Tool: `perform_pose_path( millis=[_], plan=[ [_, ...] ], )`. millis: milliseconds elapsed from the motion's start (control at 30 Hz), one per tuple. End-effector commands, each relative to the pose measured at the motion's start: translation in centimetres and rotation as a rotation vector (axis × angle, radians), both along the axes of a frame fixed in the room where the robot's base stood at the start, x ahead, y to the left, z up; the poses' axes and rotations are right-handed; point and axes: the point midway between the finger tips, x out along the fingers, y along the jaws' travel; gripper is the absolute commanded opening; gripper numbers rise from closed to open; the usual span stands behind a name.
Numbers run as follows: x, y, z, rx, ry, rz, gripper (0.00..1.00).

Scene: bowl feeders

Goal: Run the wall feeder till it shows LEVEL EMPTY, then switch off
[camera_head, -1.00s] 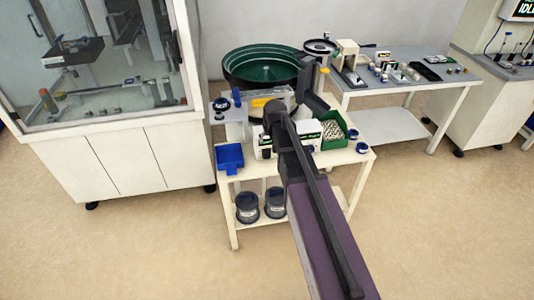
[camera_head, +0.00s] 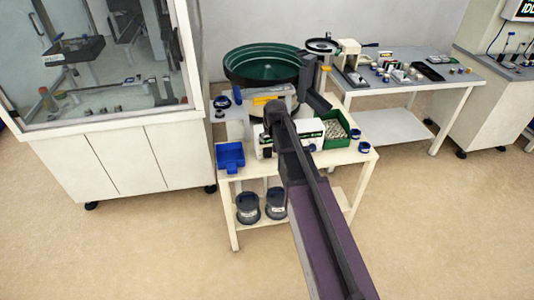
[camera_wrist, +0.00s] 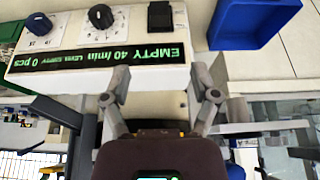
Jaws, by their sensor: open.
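The feeder's white control box (camera_wrist: 150,55) fills the upper part of the wrist view, upside down. Its green display (camera_wrist: 95,57) reads EMPTY, 40 /min, LEVEL EMPTY, 0 pcs.
A blue bin (camera_head: 230,155) and a green box of parts (camera_head: 336,130) flank the control box on the cart (camera_head: 285,168). A glass cabinet (camera_head: 110,70) stands left, a grey table (camera_head: 430,75) with small parts right. The front floor is clear.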

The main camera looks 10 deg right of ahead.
Motion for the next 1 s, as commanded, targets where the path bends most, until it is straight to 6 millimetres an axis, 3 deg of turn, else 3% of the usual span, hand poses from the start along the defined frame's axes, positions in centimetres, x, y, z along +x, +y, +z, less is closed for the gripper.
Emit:
perform_pose_path(
  millis=[1000],
  plan=[
    [3.3,-0.2,-8.1,0.0,0.0,-0.002,0.77]
  ],
)
